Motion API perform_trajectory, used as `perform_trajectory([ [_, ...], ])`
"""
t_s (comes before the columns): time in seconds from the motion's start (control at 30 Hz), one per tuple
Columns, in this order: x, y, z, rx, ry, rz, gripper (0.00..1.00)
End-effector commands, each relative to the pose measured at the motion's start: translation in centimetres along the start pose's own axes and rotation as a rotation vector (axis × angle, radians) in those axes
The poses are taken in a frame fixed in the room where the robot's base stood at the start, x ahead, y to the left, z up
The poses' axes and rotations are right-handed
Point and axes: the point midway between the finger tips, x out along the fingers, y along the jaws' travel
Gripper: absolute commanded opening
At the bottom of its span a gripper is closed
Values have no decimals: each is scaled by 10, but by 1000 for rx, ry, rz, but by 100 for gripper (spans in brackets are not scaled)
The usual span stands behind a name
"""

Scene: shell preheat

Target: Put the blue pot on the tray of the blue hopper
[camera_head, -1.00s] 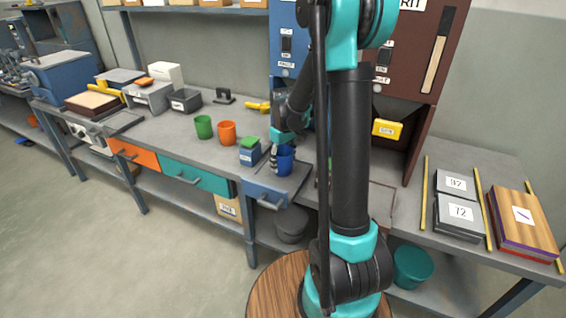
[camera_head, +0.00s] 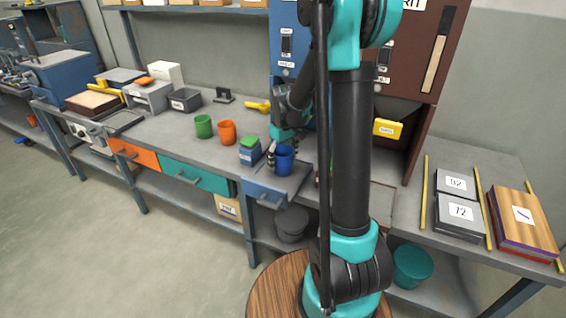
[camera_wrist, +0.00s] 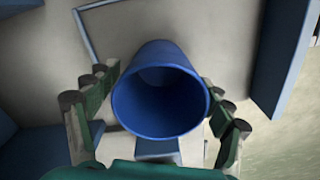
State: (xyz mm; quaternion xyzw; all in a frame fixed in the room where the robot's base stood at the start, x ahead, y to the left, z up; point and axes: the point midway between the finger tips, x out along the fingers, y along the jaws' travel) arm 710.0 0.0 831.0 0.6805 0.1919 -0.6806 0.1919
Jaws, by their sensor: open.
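The blue pot (camera_head: 284,161) stands upright on the grey surface at the bench's front, below the blue hopper (camera_head: 287,62). The hopper's tray (camera_head: 297,184) appears as a grey, thin-rimmed plate under the pot, partly hidden by my arm. In the wrist view the pot (camera_wrist: 160,95) shows its round, empty mouth between the fingers of my gripper (camera_wrist: 155,115). In the head view my gripper (camera_head: 283,146) is just above and behind the pot.
A blue box with a green top (camera_head: 249,151) stands close left of the pot. An orange pot (camera_head: 227,132) and a green pot (camera_head: 204,126) stand further left. A brown-red hopper (camera_head: 415,50) is at right.

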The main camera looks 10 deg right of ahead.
Motion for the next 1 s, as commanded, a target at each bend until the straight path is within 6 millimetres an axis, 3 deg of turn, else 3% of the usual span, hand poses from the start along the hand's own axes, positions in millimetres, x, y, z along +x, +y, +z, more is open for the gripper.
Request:
perform_trajectory([
  [0.5,-93,0,0,0,0,0,80],
  [0.7,-109,0,0,0,0,0,80],
  [1.0,-112,0,0,0,0,0,80],
])
